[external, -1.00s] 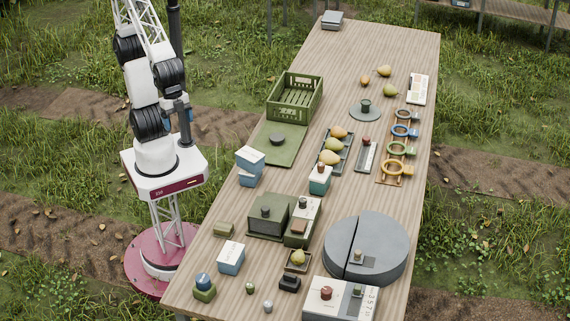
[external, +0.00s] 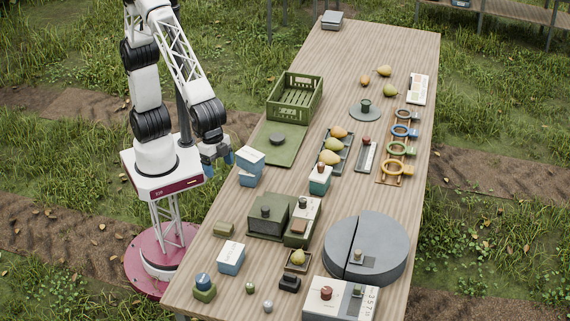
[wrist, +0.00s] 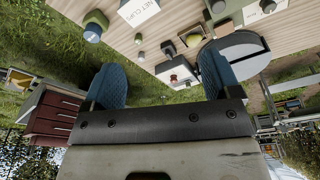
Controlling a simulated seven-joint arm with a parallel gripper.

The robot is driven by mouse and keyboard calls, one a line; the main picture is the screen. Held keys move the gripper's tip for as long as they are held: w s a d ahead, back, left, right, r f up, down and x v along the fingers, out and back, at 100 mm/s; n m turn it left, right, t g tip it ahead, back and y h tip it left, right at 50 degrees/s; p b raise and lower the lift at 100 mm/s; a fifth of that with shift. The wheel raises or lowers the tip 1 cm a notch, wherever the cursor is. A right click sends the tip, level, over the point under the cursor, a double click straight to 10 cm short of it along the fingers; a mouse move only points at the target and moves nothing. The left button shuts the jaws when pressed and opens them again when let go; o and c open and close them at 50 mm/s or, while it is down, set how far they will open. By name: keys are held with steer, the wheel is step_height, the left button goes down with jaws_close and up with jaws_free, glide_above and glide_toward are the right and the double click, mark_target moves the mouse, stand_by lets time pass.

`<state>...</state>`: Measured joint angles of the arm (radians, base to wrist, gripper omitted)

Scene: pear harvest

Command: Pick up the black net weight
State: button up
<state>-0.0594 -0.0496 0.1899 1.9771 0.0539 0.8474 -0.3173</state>
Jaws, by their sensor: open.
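A small black block with a raised top (external: 290,283), which looks like the black net weight, stands on the table's near part, just below a small tray with a pear. It also shows as a dark shape in the wrist view (wrist: 167,48). My gripper (external: 219,160) is open and empty, beside the table's left edge near a stack of blue and white boxes. Its blue fingers stand wide apart in the wrist view (wrist: 160,82).
A white-topped box (external: 231,257) and a blue-knobbed green block (external: 204,287) stand left of the black block. A large round grey case (external: 366,248) and a white box (external: 340,299) stand to its right. A green crate (external: 295,97) stands farther back.

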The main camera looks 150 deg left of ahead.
steer(key=w+a+f+n, duration=0.1)
steer(key=w+a+f, duration=0.1)
steer(key=w+f, duration=0.45)
steer(key=w+a+f+n, duration=0.1)
steer(key=w+a+f, duration=0.15)
steer(key=w, duration=0.75)
steer(key=n, duration=0.2)
glide_above(290, 280)
steer(key=s, duration=0.2)
steer(key=shift+g+y, duration=0.3)
steer(key=f, duration=1.4)
steer(key=shift+w+d+f, duration=0.15)
steer(key=shift+d+f, duration=0.1)
steer(key=shift+f, duration=0.15)
steer(key=shift+w+a+f, duration=0.1)
steer(key=shift+w+f, duration=0.15)
steer(key=shift+f, duration=0.15)
steer(key=shift+w+a+f, duration=0.1)
steer(key=shift+a+f, duration=0.05)
steer(key=shift+f, duration=1.1)
steer(key=shift+w+a+f, duration=0.1)
steer(key=shift+a+f, duration=0.05)
steer(key=shift+f, duration=1.15)
steer(key=shift+w+a+f, duration=0.1)
steer(key=shift+a+f, duration=0.05)
steer(key=shift+f, duration=1.1)
